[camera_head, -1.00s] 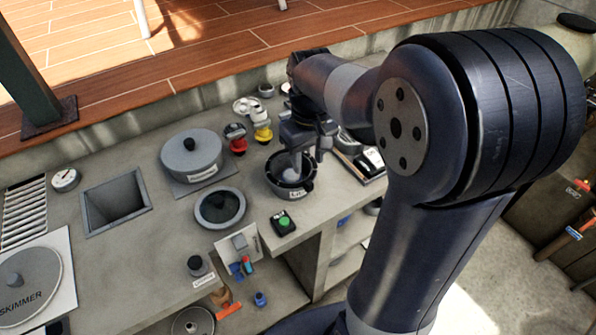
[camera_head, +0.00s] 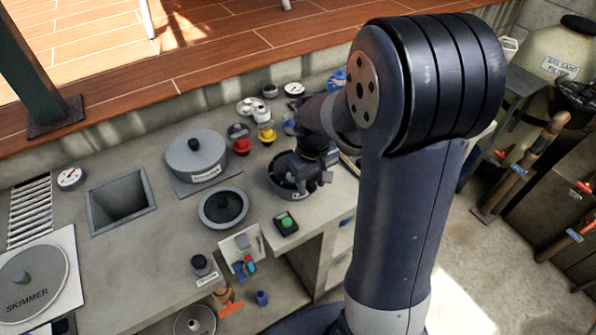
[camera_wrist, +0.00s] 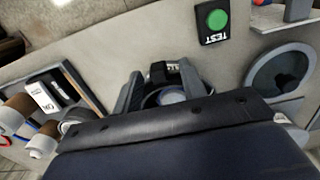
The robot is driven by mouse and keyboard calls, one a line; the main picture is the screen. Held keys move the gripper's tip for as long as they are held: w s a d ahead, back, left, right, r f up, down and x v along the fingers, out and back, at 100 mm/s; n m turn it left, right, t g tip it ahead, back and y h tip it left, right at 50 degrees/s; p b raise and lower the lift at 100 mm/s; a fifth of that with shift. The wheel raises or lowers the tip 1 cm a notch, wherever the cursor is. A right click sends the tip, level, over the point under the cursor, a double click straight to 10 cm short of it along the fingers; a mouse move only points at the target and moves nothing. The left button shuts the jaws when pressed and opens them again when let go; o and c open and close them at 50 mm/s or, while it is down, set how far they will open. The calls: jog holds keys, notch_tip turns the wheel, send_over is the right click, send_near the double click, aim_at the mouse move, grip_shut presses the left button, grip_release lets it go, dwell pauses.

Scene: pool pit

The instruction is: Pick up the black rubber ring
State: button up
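A black round dish (camera_head: 276,186) with a pale label sits on the grey counter, partly hidden under my gripper. In the wrist view the dark round rim (camera_wrist: 152,101) with a pale round centre shows between my fingers. I cannot tell whether a separate rubber ring lies in or on this dish. My gripper (camera_head: 308,180) is low over the dish, pointing down. In the wrist view my gripper (camera_wrist: 162,92) has its two fingers apart, one on each side of the rim. Contact is hidden.
A green TEST button (camera_head: 287,222) is in front of the dish. A dark round port (camera_head: 223,208) and a grey lidded pot (camera_head: 196,155) are at left. Red and yellow knobbed items (camera_head: 266,136) stand behind. A square opening (camera_head: 121,201) is farther left.

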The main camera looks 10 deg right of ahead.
grip_shut()
dwell(0.3)
notch_tip(320, 180, up, 10)
jog(key=shift+b, duration=0.35)
